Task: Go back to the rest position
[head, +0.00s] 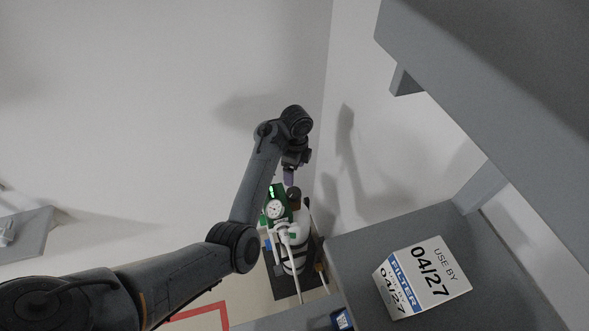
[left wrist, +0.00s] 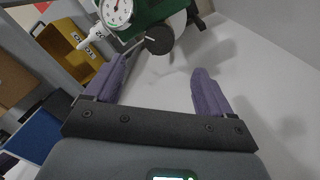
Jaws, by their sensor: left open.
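My left gripper (head: 289,175) is stretched out toward the wall corner, above and beside a green device with a round dial gauge (head: 275,209). In the left wrist view the two purple fingers of my left gripper (left wrist: 160,92) stand wide apart with nothing between them. The green device shows there at the top, with its white dial (left wrist: 116,10) and a dark round knob (left wrist: 159,41) beyond the fingers. The fingers look apart from the knob. My right gripper is in neither view.
White cylinder-like equipment with hoses (head: 293,250) stands below the gauge. A FILTER box marked 04/27 (head: 428,277) sits on a grey shelf (head: 353,250) at the right. Another grey shelf (head: 500,60) overhangs at upper right. A yellow bin (left wrist: 92,68) shows in the wrist view.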

